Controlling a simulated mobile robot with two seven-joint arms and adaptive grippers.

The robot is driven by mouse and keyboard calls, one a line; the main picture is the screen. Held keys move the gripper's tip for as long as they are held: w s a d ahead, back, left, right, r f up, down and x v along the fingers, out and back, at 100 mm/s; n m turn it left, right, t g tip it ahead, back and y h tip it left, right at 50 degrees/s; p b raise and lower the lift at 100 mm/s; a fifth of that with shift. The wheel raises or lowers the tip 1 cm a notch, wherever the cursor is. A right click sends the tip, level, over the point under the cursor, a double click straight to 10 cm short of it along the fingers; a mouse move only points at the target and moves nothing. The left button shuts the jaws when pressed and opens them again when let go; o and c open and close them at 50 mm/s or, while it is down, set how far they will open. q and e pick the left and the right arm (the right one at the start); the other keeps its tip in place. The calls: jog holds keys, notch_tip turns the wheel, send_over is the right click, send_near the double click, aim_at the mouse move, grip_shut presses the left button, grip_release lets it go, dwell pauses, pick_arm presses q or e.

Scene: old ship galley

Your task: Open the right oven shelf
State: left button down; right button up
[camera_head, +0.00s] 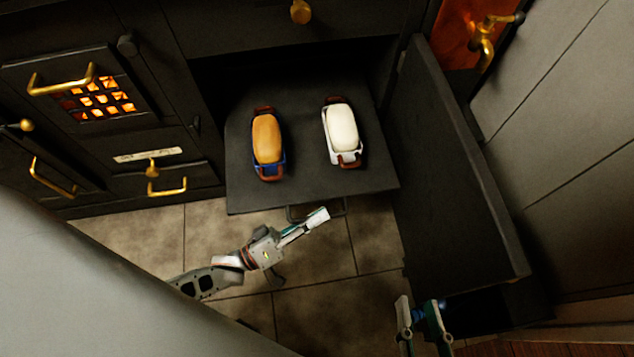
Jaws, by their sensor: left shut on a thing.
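The right oven shelf (308,187) is a dark flat plate standing out of the oven opening, over the tiled floor. A dark bar handle (340,206) runs under its front edge. My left gripper (315,219) is at this handle, shut on it, and partly hides it. On the shelf stand a blue pan with a brown loaf (267,140) and a white pan with a pale loaf (342,130). The dark oven door (450,170) stands wide open on the right. My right gripper (422,318) is open and empty near the door's lower end.
The stove front on the left has a glowing grate (97,100) and several brass handles. A brass tap (485,40) is at the upper right, beside a pale panelled wall (570,120). Tiled floor (330,270) is free in front of the shelf.

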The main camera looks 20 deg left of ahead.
pick_arm(q)
jog(key=shift+s, duration=0.1)
dwell(0.3)
jog(key=c, duration=2.1)
grip_release()
jog(key=shift+c, duration=0.2)
pick_arm(e)
jog(key=shift+d, duration=0.1)
pick_arm(q)
jog(key=shift+r, duration=0.1)
